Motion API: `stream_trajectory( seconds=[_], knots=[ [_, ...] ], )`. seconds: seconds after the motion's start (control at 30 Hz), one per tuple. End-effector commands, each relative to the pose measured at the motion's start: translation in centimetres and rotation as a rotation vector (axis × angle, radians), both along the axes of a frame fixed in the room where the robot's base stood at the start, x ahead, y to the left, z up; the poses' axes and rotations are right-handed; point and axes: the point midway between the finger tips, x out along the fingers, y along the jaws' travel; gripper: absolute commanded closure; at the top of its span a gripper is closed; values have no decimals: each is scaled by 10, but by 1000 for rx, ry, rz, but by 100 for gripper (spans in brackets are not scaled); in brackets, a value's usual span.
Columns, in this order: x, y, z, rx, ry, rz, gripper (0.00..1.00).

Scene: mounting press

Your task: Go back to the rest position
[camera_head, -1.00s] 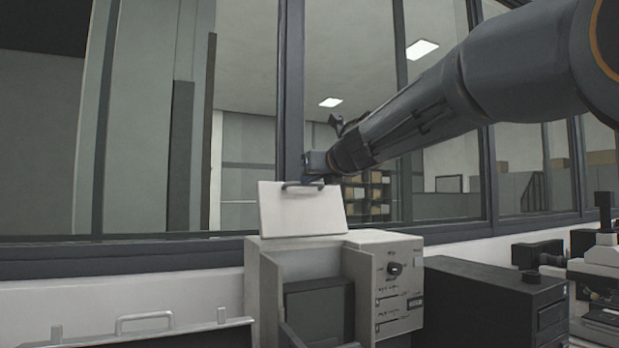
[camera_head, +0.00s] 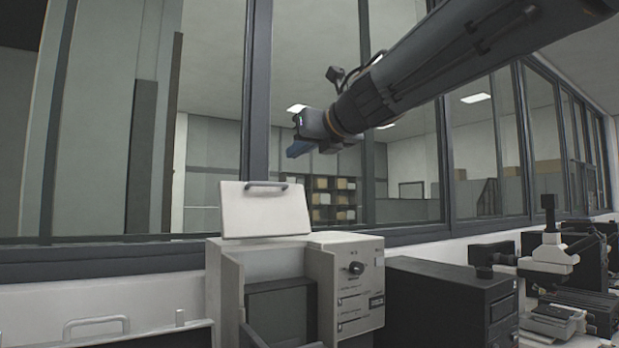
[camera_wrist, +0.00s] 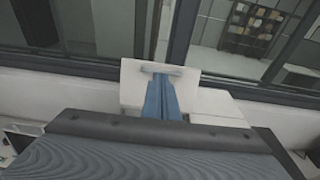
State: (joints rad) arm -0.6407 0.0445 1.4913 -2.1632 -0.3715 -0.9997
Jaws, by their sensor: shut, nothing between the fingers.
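My gripper (camera_head: 297,148) is in the air above and to the right of the raised lid of the mounting press, apart from it. In the wrist view its blue fingers (camera_wrist: 161,98) are together with nothing between them. The mounting press (camera_head: 345,262) is a light grey box with a knob panel on its right side. Its white lid (camera_head: 262,212) stands up at the top, with a dark handle (camera_head: 266,186) along the upper edge. The lid also shows in the wrist view (camera_wrist: 135,88), behind the fingers. The front of the press is open onto a dark inside.
A black box (camera_head: 440,300) stands right of the press, and a microscope (camera_head: 549,262) farther right. A dark case with a metal handle (camera_head: 96,324) is at the lower left. Windows with dark frames (camera_head: 259,100) rise behind the bench. The air around my gripper is clear.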

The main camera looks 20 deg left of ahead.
Motion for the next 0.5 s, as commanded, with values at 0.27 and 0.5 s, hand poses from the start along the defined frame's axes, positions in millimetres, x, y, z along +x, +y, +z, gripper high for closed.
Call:
stream_trajectory(
  seconds=[0.27, 0.5],
  knots=[
    [3, -4, -3, 11, 17, -9, 100],
    [58, -65, -73, 288, 370, -242, 100]
  ],
)
